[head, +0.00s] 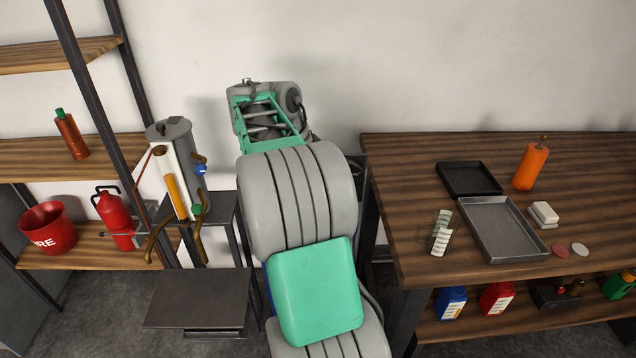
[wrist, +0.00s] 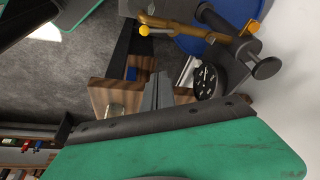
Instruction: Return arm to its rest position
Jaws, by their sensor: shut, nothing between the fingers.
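My arm rises through the middle of the head view, with thick grey and green links. It bends near the top, in front of the white wall. My gripper's fingers are hidden behind the arm in the head view. In the wrist view, my gripper (wrist: 158,92) shows as grey fingers beyond a dark bolted bar and a green housing. The fingers are together, with nothing held between them.
A grey cylinder machine (head: 180,150) with brown pipes stands left of my arm. A shelf (head: 100,145) holds a red fire bucket (head: 48,228) and an extinguisher (head: 115,215). At right, a wooden table (head: 400,190) bears trays, an orange bottle (head: 531,167) and small items.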

